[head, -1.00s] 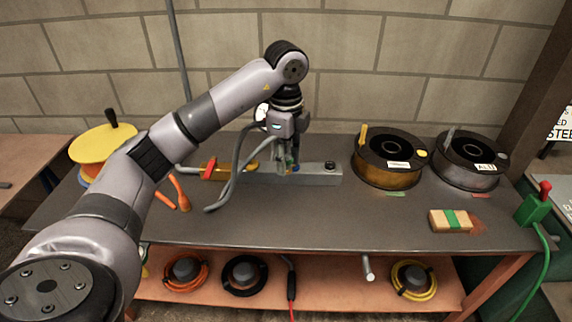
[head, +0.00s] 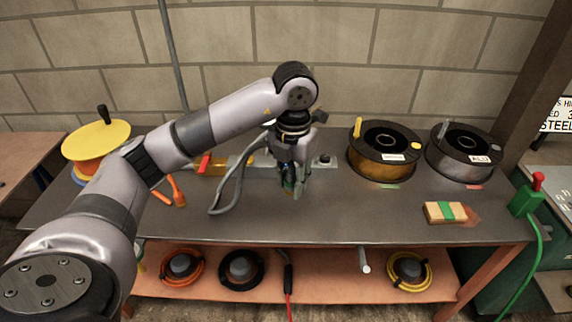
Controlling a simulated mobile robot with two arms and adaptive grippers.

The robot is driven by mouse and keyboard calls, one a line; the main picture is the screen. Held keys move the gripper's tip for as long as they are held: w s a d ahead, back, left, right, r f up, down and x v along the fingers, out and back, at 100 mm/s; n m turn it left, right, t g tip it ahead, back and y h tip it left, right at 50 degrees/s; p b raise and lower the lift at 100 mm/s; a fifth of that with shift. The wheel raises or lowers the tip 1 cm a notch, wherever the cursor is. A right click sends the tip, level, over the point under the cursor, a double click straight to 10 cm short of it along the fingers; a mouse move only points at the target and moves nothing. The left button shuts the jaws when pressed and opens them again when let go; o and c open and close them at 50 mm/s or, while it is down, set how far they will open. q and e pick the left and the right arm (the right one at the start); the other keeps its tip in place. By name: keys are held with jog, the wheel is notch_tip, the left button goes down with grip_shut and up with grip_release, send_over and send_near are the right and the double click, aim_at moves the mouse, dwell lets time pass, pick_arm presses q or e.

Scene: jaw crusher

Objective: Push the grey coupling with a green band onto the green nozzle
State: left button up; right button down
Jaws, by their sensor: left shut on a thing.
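My left gripper (head: 290,188) points down in front of the grey manifold bar (head: 262,160), over the bench. It is shut on the coupling (head: 288,184), of which only a small greenish part shows between the fingers. A grey hose (head: 222,205) loops from near the gripper down to the bench top on its left. The green nozzle cannot be made out; the gripper and arm cover the middle of the bar. My right gripper is not in view.
A yellow valve with a red handle (head: 204,164) is at the bar's left end, with orange-handled pliers (head: 176,190) nearby. Two wire spools (head: 384,172) (head: 462,168) and a wooden brush (head: 445,212) are to the right. The bench front (head: 340,215) is clear.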

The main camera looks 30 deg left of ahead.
pick_arm(q)
jog(key=s+d+f+n, duration=0.2)
jog(key=s+d+n, duration=0.2)
jog(key=n, duration=1.3)
jog(key=s+d+f+n, duration=0.2)
jog(key=s+d+n, duration=0.2)
jog(key=n, duration=1.4)
jog(key=s, duration=0.3)
jog(key=shift+n, duration=0.3)
jog(key=shift+s+f, duration=0.1)
